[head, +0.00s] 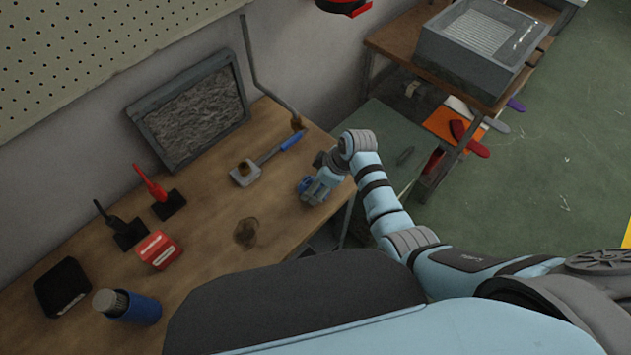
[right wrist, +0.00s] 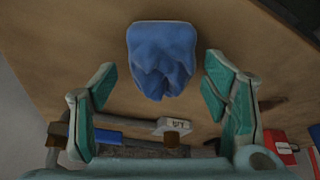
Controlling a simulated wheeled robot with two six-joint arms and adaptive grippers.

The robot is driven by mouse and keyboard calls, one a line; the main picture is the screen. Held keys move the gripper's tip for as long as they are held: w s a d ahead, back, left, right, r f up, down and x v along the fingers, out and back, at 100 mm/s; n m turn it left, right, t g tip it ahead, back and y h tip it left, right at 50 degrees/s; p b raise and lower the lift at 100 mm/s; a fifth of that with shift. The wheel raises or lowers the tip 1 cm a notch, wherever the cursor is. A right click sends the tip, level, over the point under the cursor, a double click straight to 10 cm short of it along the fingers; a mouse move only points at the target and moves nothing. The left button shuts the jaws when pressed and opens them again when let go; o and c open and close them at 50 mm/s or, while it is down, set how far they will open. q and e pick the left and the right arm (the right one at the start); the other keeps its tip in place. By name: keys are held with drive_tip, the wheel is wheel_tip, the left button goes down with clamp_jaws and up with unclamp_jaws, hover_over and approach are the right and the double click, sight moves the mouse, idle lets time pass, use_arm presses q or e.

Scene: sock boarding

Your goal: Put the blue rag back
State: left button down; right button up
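The blue rag (right wrist: 162,55) is a crumpled cloth lying on the wooden workbench. In the head view a small part of it (head: 305,186) shows at the bench's right end, mostly covered by my right gripper (head: 322,182). In the right wrist view my right gripper (right wrist: 160,85) is open, one teal-padded finger on each side. The rag lies ahead of and between the fingertips, with bare bench visible on both sides, so the fingers are apart from it. My left gripper is out of view.
A blue-handled tool (head: 272,158) lies behind the gripper. A dark stain (head: 246,233) marks the bench (head: 205,235). A red box (head: 157,250), a blue cylinder (head: 135,307) and a black box (head: 62,288) stand left.

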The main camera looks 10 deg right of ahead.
drive_tip(key=shift+r, duration=0.1)
drive_tip(key=p+v, duration=0.3)
drive_tip(key=v, duration=0.9)
drive_tip(key=shift+w, duration=0.1)
drive_tip(key=s+f+m, duration=0.1)
drive_tip(key=f, duration=0.2)
drive_tip(key=s+d+f+m, duration=0.1)
drive_tip(key=f, duration=0.3)
drive_tip(key=s+d+f+m+h, duration=0.1)
drive_tip(key=f, duration=0.2)
drive_tip(key=shift+s+d+f, duration=0.1)
drive_tip(key=shift+s+f, duration=0.05)
drive_tip(key=shift+s, duration=0.05)
drive_tip(key=s+d+f+m+g+h, duration=0.1)
drive_tip(key=s+d+f+m, duration=0.25)
drive_tip(key=s+f, duration=0.65)
drive_tip(key=s+d+f+m+h, duration=0.2)
drive_tip(key=s+d+f+m, duration=0.15)
drive_tip(key=s+f, duration=0.7)
drive_tip(key=s+d+f, duration=0.1)
drive_tip(key=s, duration=0.6)
drive_tip(key=s+d+f+m, duration=0.1)
drive_tip(key=s+d+f, duration=0.1)
drive_tip(key=s, duration=0.6)
drive_tip(key=shift+h, duration=0.3)
